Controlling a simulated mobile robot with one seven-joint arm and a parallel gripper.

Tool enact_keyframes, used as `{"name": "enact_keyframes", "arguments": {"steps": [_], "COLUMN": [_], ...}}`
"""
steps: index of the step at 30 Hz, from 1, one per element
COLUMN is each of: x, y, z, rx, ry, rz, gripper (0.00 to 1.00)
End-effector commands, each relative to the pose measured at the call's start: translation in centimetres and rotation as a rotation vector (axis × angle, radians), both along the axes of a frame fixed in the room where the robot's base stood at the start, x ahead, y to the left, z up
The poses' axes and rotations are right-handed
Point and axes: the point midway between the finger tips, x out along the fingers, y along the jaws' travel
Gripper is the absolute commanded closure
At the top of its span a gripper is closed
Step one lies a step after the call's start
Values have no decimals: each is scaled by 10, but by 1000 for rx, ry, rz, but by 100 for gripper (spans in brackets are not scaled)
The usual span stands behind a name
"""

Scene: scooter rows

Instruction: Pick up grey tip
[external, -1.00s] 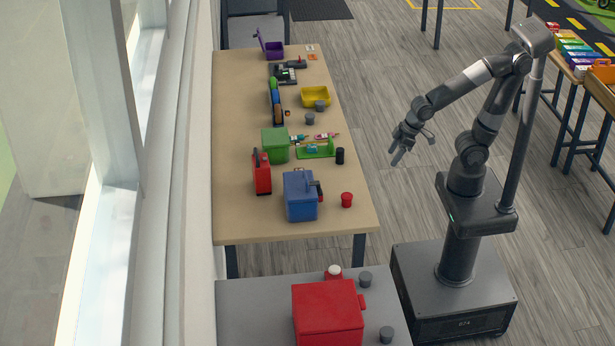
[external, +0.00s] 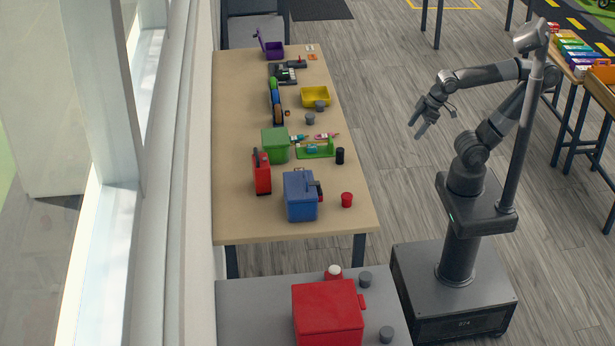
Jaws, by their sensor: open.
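My gripper (external: 437,122) is open and empty. It hangs in the air over the floor, to the right of the wooden table (external: 240,215) and apart from it. No object can be surely told as the grey tip. Small grey cylinders show on the wooden table: one (external: 320,105) beside the yellow bin and one (external: 310,118) just in front of it. Two more stand on the grey table (external: 250,300): one (external: 365,279) behind the red box and one (external: 386,335) at its right.
The wooden table also holds a blue box (external: 299,197), a red case (external: 262,173), a green bin (external: 274,145), a yellow bin (external: 315,96), a black cylinder (external: 340,156) and a red cup (external: 347,200). A red box (external: 327,315) stands on the grey table. Floor between table and arm is clear.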

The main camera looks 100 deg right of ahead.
Motion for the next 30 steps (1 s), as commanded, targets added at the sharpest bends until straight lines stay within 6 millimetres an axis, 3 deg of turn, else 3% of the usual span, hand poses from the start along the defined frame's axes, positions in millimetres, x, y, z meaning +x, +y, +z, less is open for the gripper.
{"name": "enact_keyframes", "arguments": {"steps": [5, 14, 22, 30], "x": [16, 100, 177, 238], "y": [-7, -60, -136, -232], "z": [6, 23, 15, -18], "rx": [20, 106, 153, 160], "ry": [8, 37, 54, 68], "rz": [-33, -223, -424, -626], "gripper": [32, 32, 32, 32]}}
